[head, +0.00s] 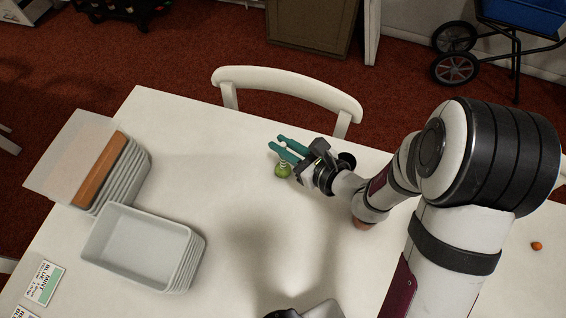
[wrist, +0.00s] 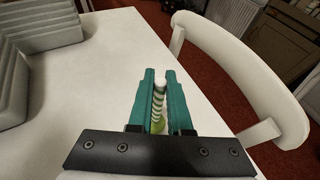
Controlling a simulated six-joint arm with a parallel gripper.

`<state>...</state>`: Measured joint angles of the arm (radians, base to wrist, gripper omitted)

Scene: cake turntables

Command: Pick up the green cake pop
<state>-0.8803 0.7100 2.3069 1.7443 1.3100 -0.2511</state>
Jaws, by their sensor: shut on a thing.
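The green cake pop (head: 283,170) is a small green ball at the far side of the white table, just below my gripper (head: 276,143) in the head view. My gripper has two teal fingers, shut on the cake pop. In the wrist view, a pale stick with green-grey stripes and a white end stands between the fingers (wrist: 160,74). Some green of the cake pop (wrist: 158,126) shows low between them, and the black gripper body hides the rest. I cannot tell whether the ball touches the table.
Grey trays (head: 110,256) are stacked at the left of the table (head: 215,130). Another stack (head: 136,178) stands behind them. A white chair (head: 290,82) is close beyond the far edge. A small orange ball (head: 536,246) lies at right. The table's middle is clear.

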